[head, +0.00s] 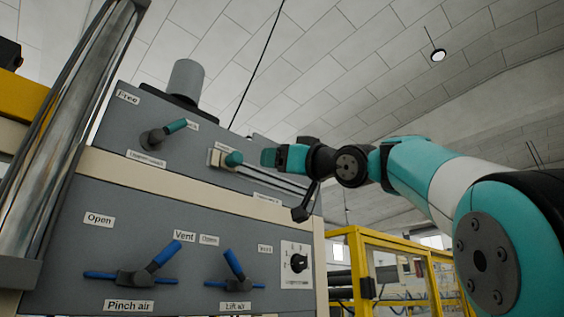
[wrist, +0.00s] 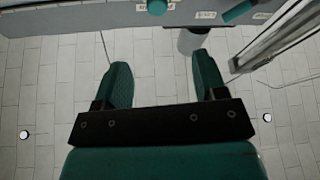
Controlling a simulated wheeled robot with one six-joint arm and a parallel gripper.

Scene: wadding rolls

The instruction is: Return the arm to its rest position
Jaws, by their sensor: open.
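My gripper (head: 268,157) is at the end of the teal and white arm, at the right side of the grey control panel (head: 75,215) in the head view. It is near a green-knobbed slide handle (head: 233,159), with a small gap seeming to lie between them. In the wrist view my gripper (wrist: 161,85) has its two green fingers wide apart with nothing between them. The green knob (wrist: 157,7) shows at the top edge of the wrist view, beyond the fingertips. The arm reaches in from the right of the head view.
The panel carries a green-tipped lever (head: 163,133), two blue-handled valves (head: 148,264) (head: 234,270) and a rotary switch (head: 298,262). A shiny metal column (head: 65,150) stands at the left. A yellow frame (head: 385,245) stands behind, lower right. The space above the arm looks clear.

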